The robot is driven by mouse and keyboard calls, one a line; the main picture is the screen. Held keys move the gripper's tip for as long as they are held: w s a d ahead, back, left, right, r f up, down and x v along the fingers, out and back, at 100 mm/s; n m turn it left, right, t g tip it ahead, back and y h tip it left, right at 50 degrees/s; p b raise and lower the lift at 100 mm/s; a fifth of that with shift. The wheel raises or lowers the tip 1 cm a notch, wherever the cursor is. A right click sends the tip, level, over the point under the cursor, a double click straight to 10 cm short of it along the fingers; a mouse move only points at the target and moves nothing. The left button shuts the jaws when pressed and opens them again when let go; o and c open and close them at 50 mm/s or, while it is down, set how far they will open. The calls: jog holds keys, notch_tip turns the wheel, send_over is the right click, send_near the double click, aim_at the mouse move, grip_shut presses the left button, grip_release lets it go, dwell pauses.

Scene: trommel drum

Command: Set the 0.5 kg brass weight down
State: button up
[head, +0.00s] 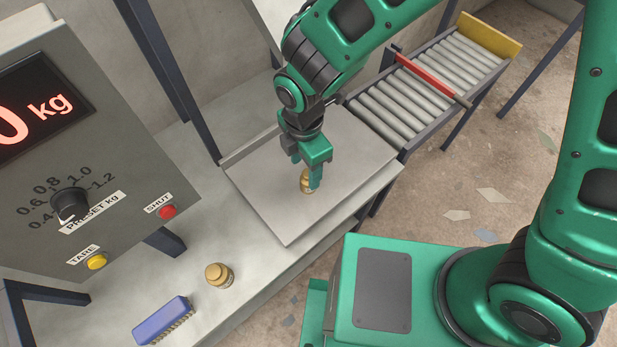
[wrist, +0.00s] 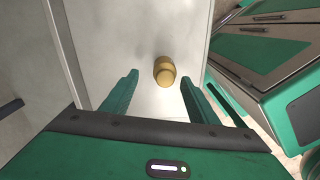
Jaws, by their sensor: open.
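A brass weight (head: 306,182) stands upright on the flat grey metal plate (head: 275,215). My gripper (head: 307,172) points down over it, and one finger hides part of it. In the wrist view the brass weight (wrist: 164,70) stands on the pale plate (wrist: 125,25), between and slightly beyond the fingertips. Gaps show on both sides of it, so my gripper (wrist: 160,84) is open and not holding it. A second brass weight (head: 219,275) stands on the bench nearer the front. I cannot read a mass on either one.
A control box (head: 130,180) with a red lit display, a dial and two buttons stands at left. A blue brush (head: 162,321) lies on the bench (head: 190,240). A roller conveyor (head: 425,85) with a red bar is behind right. Upright posts (head: 165,60) stand behind the plate.

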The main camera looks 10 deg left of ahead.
jog(key=f, duration=0.2)
jog(key=d+f, duration=0.1)
jog(key=f, duration=0.1)
jog(key=shift+s+f, duration=0.15)
jog(key=shift+f, duration=0.05)
jog(key=shift+a+f, duration=0.1)
jog(key=shift+f, duration=0.5)
jog(key=shift+c, duration=0.2)
